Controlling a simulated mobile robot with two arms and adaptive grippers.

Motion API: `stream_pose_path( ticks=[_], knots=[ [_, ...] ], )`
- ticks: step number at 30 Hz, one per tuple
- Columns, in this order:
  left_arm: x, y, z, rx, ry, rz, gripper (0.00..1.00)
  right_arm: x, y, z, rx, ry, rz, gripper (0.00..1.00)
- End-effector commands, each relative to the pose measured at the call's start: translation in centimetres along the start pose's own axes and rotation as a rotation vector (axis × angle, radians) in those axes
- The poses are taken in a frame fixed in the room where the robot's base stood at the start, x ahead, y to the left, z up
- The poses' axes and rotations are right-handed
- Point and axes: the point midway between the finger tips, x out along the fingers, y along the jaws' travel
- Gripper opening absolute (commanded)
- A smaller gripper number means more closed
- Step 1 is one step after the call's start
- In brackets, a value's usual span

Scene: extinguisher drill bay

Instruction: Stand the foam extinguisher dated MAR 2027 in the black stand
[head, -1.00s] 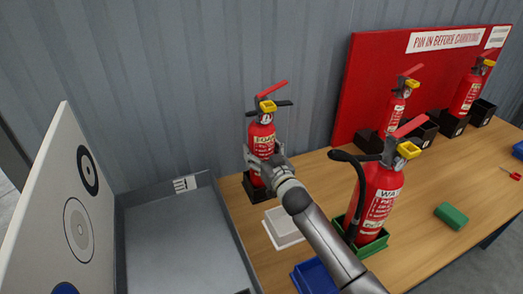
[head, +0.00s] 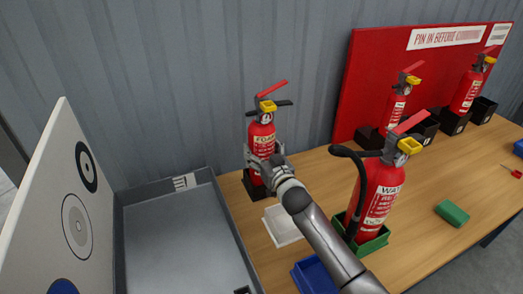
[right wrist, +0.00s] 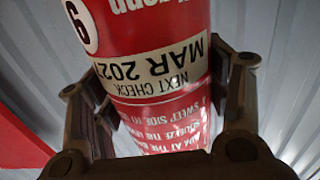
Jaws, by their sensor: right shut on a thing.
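The foam extinguisher (head: 262,138), red with a yellow tag and a red lever, stands upright near the back wall. My right gripper (head: 265,160) is shut around its body. Its foot meets a small black stand (head: 252,188); the gripper partly hides this, so I cannot tell how fully it is seated. In the right wrist view the extinguisher (right wrist: 150,25) is between the fingers (right wrist: 165,100). Its upside-down label reads NEXT CHECK MAR 202 and a last digit I cannot read surely. My left gripper is not in view.
A water extinguisher (head: 377,195) stands in a green tray (head: 372,245) to the right. A white tray (head: 282,226) and blue tray (head: 312,277) lie near my arm. A grey bin (head: 180,235) is left. Extinguishers (head: 395,108) in black holders stand by the red board (head: 365,80).

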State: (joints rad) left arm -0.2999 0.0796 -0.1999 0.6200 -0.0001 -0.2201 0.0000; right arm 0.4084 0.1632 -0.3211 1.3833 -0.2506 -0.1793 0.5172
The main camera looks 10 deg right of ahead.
Motion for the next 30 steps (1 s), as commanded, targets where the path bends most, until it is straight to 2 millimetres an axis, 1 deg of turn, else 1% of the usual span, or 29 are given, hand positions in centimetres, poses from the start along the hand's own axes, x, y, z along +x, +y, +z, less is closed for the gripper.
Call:
stream_pose_path(
  ticks=[1, 21, 30],
  knots=[
    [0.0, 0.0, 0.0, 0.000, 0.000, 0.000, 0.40, 0.2, -0.1, -1.1, 0.000, 0.022, -0.004, 0.22],
    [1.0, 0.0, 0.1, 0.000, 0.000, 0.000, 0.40, 0.2, -0.1, 0.4, 0.000, 0.022, -0.004, 0.22],
    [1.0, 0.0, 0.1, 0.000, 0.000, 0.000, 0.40, 0.2, -0.1, 0.4, 0.000, 0.022, -0.004, 0.22]
  ],
)
